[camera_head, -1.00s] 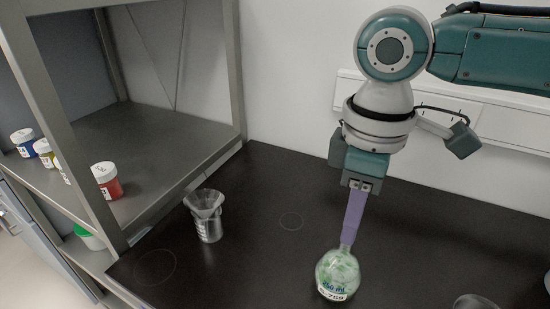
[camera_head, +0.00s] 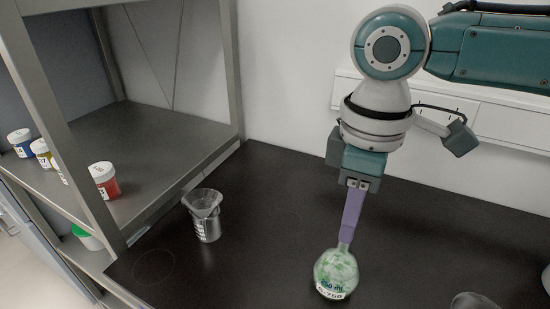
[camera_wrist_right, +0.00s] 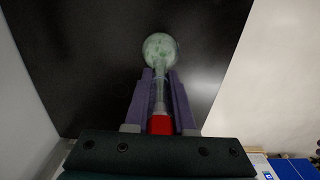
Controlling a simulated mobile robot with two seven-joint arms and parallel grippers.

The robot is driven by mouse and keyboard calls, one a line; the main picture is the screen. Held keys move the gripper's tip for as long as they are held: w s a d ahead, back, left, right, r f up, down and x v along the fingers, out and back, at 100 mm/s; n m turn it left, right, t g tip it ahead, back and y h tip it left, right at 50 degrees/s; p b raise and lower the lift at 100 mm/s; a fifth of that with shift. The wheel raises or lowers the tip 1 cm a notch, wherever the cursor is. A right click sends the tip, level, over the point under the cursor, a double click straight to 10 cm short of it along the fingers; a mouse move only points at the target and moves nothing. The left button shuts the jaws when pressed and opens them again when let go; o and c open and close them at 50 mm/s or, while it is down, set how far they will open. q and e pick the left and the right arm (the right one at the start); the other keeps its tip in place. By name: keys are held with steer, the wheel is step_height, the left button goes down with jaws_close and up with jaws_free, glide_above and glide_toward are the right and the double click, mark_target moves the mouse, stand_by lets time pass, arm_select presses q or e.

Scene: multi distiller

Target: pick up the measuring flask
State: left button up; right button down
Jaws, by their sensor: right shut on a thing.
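The measuring flask (camera_head: 336,272) is a round-bottomed glass flask with green-and-white contents and a label marked 250 ml. It is near the bottom centre of the head view, bulb down and neck up. My right gripper (camera_head: 346,240) comes from above, and its purple fingers are shut on the flask's neck. In the wrist view, the flask's bulb (camera_wrist_right: 160,47) lies beyond the fingertips of my right gripper (camera_wrist_right: 160,75). The neck runs between the fingers, with a red stopper (camera_wrist_right: 160,124) near the palm. Whether the bulb touches the table is unclear. My left gripper is not in view.
A metal shelf (camera_head: 150,140) holds several lidded jars, including a red one (camera_head: 104,181). A clear vessel (camera_head: 472,301) is at the lower right.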

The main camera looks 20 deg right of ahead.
steer(key=shift+r, duration=0.1)
step_height(320, 180, up, 20)
steer(key=p, duration=0.2)
stand_by(0.4)
